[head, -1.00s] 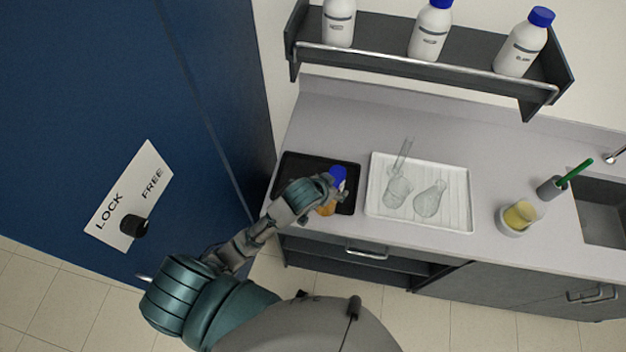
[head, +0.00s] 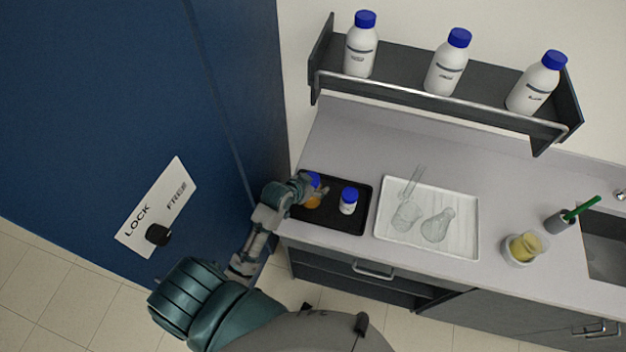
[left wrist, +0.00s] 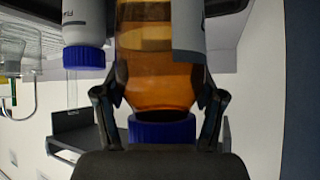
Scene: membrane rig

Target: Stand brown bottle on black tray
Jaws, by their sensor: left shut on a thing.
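The brown bottle (head: 313,201), amber with a blue cap, is over the left part of the black tray (head: 332,223). My left gripper (head: 313,189) is shut on it near the neck. In the left wrist view the brown bottle (left wrist: 155,72) shows between the two fingers of my left gripper (left wrist: 160,100), just beyond its blue cap. The bottle looks about upright; whether its base touches the tray I cannot tell. My right gripper is not in view.
A small white bottle (head: 348,201) with a blue cap stands on the tray, right of the brown one. A white tray (head: 462,247) with glassware lies to the right. A shelf (head: 400,79) with white bottles is above. A blue wall or door panel (head: 120,110) is close at left.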

